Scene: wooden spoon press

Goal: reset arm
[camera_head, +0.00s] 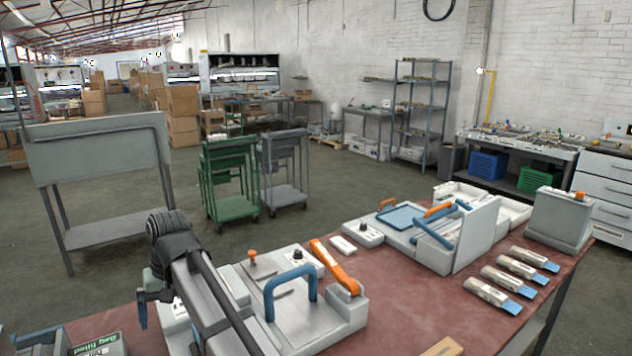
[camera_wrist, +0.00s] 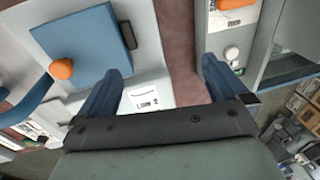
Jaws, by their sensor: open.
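My gripper shows in the wrist view (camera_wrist: 162,70) with its two blue fingers spread wide and nothing between them. In the head view, one blue fingertip (camera_head: 143,312) hangs at the lower left, beside my dark arm. A grey press unit (camera_head: 345,318) with a blue arched handle (camera_head: 291,285) and an orange lever (camera_head: 335,267) stands on the table, to the right of my gripper. In the wrist view, a blue plate (camera_wrist: 95,28) with an orange knob (camera_wrist: 62,69) lies beyond the left finger. My arm hides part of the unit's left side.
The red-brown table (camera_head: 400,300) has bare room at front centre. A second grey station (camera_head: 470,245) with a blue handle stands behind. Several blue-tipped packs (camera_head: 513,270) lie at the right, near a grey box (camera_head: 560,220). A dark bin (camera_head: 100,346) is at the lower left.

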